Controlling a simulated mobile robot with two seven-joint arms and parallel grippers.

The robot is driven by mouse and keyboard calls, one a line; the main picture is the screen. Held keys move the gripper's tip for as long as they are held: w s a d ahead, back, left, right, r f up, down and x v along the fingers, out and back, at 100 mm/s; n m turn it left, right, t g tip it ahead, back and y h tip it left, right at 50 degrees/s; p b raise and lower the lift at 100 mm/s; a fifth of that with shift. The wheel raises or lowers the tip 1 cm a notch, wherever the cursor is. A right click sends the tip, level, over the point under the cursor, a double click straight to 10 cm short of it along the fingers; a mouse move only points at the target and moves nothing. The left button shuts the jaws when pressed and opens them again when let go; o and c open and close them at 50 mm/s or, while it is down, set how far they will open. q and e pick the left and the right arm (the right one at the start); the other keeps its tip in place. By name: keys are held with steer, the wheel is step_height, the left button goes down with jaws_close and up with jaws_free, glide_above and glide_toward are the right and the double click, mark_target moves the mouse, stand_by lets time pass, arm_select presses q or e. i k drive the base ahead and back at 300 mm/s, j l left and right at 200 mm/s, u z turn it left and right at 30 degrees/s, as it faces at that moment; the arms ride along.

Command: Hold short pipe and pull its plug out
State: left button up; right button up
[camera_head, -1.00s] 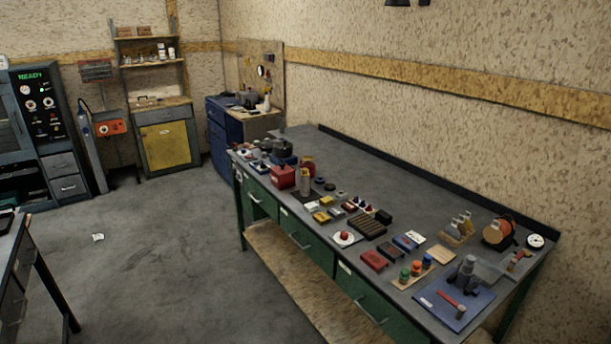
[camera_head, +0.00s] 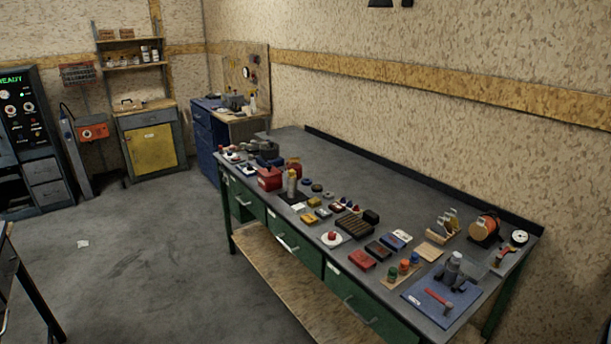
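Neither of my grippers is in view. I cannot make out for certain which thing is the short pipe or its plug at this distance. A grey upright cylinder (camera_head: 453,266) stands with dark parts around its foot on a blue mat (camera_head: 420,294) at the near right end of the workbench. Another upright cylinder, tan with a yellowish upper part (camera_head: 292,182), stands on a dark pad near the bench's front edge. Nothing of mine touches either one.
The long workbench (camera_head: 345,162) with green drawers carries many small items along its front; its rear strip is mostly clear. A red-headed hammer (camera_head: 437,299) lies on the blue mat. The grey floor (camera_head: 150,250) is open at left, with another table's edge (camera_head: 22,275) there.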

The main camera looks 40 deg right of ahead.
mark_target(292, 193)
steer(key=i+z, duration=0.1)
steer(key=z, duration=0.35)
steer(key=i+z, duration=0.15)
steer(key=z, duration=0.3)
steer(key=i+z, duration=0.1)
steer(key=z, duration=0.35)
steer(key=i+j+z, duration=0.45)
steer(key=j, duration=0.15)
steer(key=i+j+z, duration=0.35)
steer(key=j, duration=0.25)
steer(key=i+j+z, duration=0.1)
steer(key=j, duration=0.3)
steer(key=i+j, duration=0.2)
steer(key=j, duration=0.2)
steer(key=i+j, duration=0.15)
steer(key=j, duration=0.2)
steer(key=i+j, duration=0.1)
steer(key=j, duration=0.25)
steer(key=i+j+z, duration=0.1)
steer(key=j, duration=0.25)
steer(key=i, duration=0.05)
